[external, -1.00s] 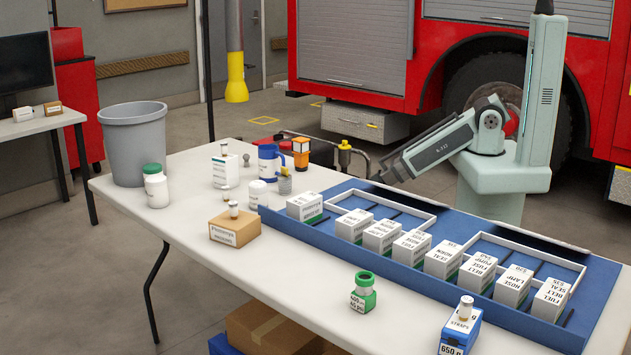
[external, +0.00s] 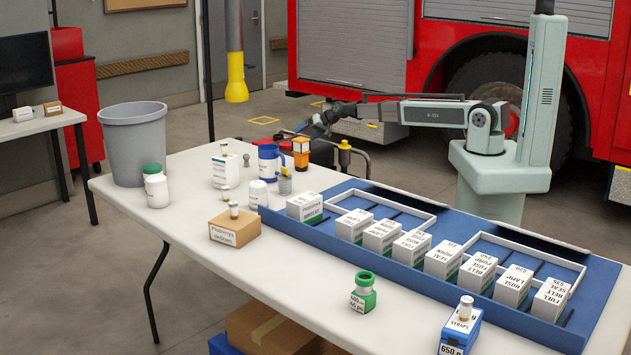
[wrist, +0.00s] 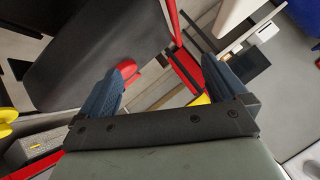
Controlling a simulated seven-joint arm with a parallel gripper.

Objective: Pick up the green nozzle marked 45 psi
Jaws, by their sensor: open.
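The green nozzle (external: 363,297) stands upright on the near edge of the white table, left of the blue box, in the external view. My gripper (external: 318,122) is beyond the table's far side, above the blue mug area and well away from the nozzle. In the wrist view my gripper (wrist: 165,80) shows two blue fingers spread apart with nothing between them. The nozzle is not in the wrist view.
A blue tray (external: 285,228) with several white boxes fills the table's right side. A small blue box (external: 460,328) stands right of the nozzle. A cardboard box (external: 235,229), bottles and a grey bin (external: 134,145) are at left. Bare table (external: 300,275) lies left of the nozzle.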

